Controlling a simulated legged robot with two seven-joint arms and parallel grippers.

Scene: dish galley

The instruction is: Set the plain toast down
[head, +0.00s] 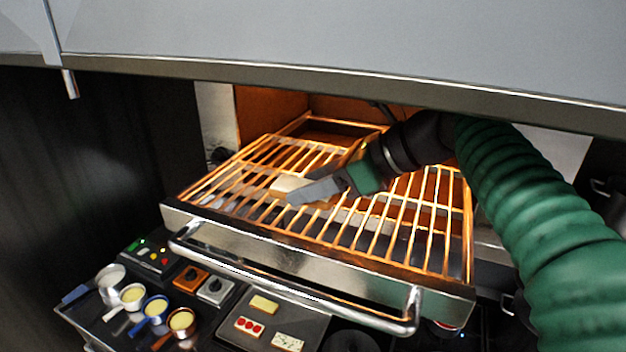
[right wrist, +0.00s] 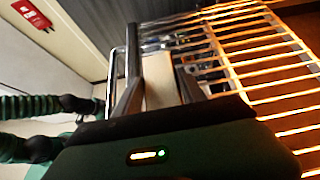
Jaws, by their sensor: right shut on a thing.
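The plain toast (head: 287,184) is a pale beige slab, partly hidden by the fingers. My right gripper (head: 303,188) reaches in from the right, low over the grill rack (head: 245,197), and is shut on the toast. In the right wrist view the toast (right wrist: 159,82) lies between the two fingers of my right gripper (right wrist: 155,85), with rack bars beyond. I cannot tell whether the toast touches the bars. My left gripper is not in view.
The pulled-out rack has a front handle (head: 290,290) and an orange-lit oven cavity (head: 270,112) behind. A hood edge (head: 330,83) runs above my arm. Below stand a dark tray (head: 302,322) with topped pieces and several small pans (head: 156,308). Much of the rack is bare.

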